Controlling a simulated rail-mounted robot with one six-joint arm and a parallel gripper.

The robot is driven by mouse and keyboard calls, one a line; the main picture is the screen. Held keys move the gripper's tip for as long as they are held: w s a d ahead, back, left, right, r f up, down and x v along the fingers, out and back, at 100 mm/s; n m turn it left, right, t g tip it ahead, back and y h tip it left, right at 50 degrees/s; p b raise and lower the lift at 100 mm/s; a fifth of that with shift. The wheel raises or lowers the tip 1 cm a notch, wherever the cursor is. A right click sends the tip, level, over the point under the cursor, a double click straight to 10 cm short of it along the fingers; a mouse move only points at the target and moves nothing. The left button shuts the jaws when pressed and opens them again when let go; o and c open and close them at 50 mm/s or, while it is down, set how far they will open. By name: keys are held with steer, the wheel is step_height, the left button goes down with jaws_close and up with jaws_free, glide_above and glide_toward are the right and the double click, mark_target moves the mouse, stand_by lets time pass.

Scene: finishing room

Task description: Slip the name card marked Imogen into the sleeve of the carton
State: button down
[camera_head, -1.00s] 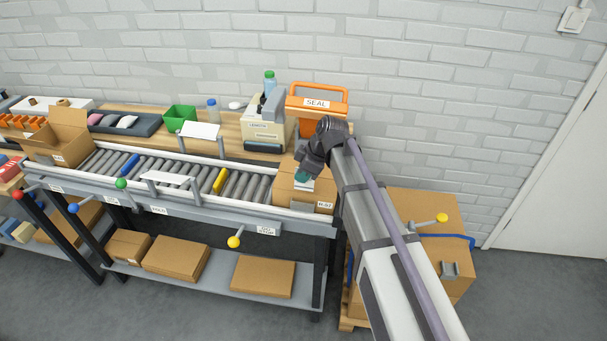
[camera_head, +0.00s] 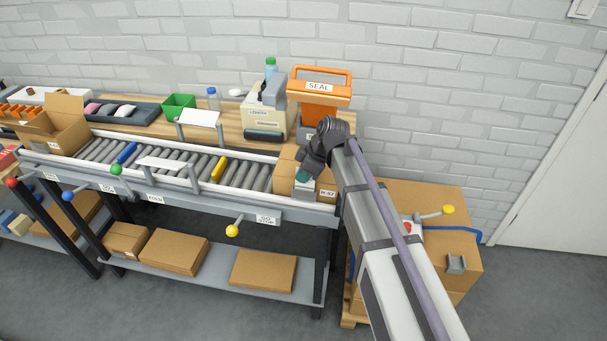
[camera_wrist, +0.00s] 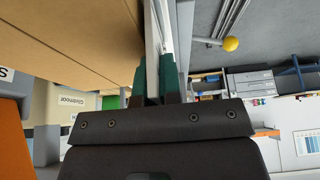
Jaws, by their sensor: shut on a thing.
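The brown carton (camera_head: 285,172) stands at the right end of the roller conveyor, with a small white label on its near side. It fills the upper left of the wrist view (camera_wrist: 70,40). My gripper (camera_head: 303,180) is at the carton's near side, fingers pointing down, and hides part of it. In the wrist view its teal fingers (camera_wrist: 153,75) are shut on a thin pale thing (camera_wrist: 151,50), seen nearly edge-on, which looks like the name card. Its writing cannot be read. The carton's sleeve cannot be made out, and whether the card touches the carton is unclear.
The orange SEAL machine (camera_head: 318,92) and a beige label machine (camera_head: 264,120) stand behind the conveyor (camera_head: 150,160). An open carton (camera_head: 55,125) is at its left end. A yellow-knobbed lever (camera_head: 232,231) sticks out in front. A stacked carton (camera_head: 440,205) stands at the right.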

steer(key=c, duration=1.2)
jaws_free()
steer(key=shift+c, duration=0.7)
steer(key=shift+o, duration=0.4)
steer(key=shift+r, duration=0.15)
